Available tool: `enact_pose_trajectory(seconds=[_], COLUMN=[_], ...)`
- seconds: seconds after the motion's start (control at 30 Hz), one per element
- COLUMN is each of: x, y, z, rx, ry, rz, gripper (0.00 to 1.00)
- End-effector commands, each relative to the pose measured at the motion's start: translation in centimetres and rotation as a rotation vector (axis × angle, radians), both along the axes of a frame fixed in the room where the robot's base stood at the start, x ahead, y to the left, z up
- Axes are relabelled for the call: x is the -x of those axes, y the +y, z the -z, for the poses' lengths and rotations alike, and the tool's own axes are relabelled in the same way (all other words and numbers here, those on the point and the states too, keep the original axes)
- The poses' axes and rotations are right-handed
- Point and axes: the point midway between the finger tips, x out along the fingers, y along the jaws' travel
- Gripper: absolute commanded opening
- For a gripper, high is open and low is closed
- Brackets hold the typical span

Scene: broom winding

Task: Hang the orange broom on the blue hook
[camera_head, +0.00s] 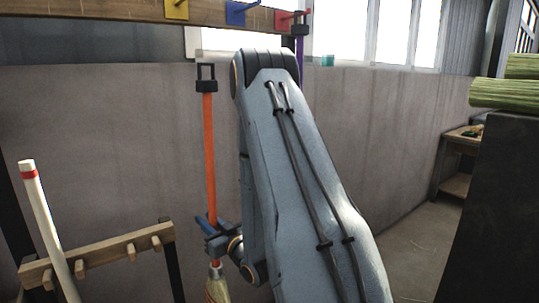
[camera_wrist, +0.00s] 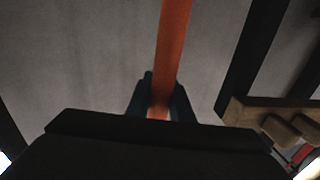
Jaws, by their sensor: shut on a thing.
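The orange broom (camera_head: 209,150) stands upright in the head view, with a black loop at its top end and straw bristles at the bottom. My gripper (camera_head: 215,229) is shut around the lower part of its handle. In the wrist view the orange handle (camera_wrist: 172,50) runs up from between my gripper's fingers (camera_wrist: 160,100). The blue hook (camera_head: 240,10) is on the wooden rail at the top, above and to the right of the broom's loop. The loop is apart from the hook, below the rail.
The wooden rail (camera_head: 120,10) also bears a yellow hook (camera_head: 176,8) and a red hook (camera_head: 284,19), with a purple-handled broom (camera_head: 300,50) at the red one. A wooden peg rack (camera_head: 100,255) with a white handle (camera_head: 45,220) stands lower left. Green bundles (camera_head: 505,94) lie at right.

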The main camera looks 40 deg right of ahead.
Motion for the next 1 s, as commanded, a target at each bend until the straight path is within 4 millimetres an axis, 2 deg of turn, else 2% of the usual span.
enact_pose_trajectory(seconds=[0.03, 0.37, 0.7, 1.0], x=[0.6, 4.0, 8.6, 12.1], y=[-1.0, -5.7, -10.1, -12.7], z=[-1.8, -7.9, -14.0, -17.6], rx=[0.001, -0.001, 0.009, 0.021], ry=[-0.005, -0.010, -0.005, 0.007], rz=[-0.001, -0.045, -0.092, -0.127], gripper=[0.00, 0.00, 0.00, 0.00])
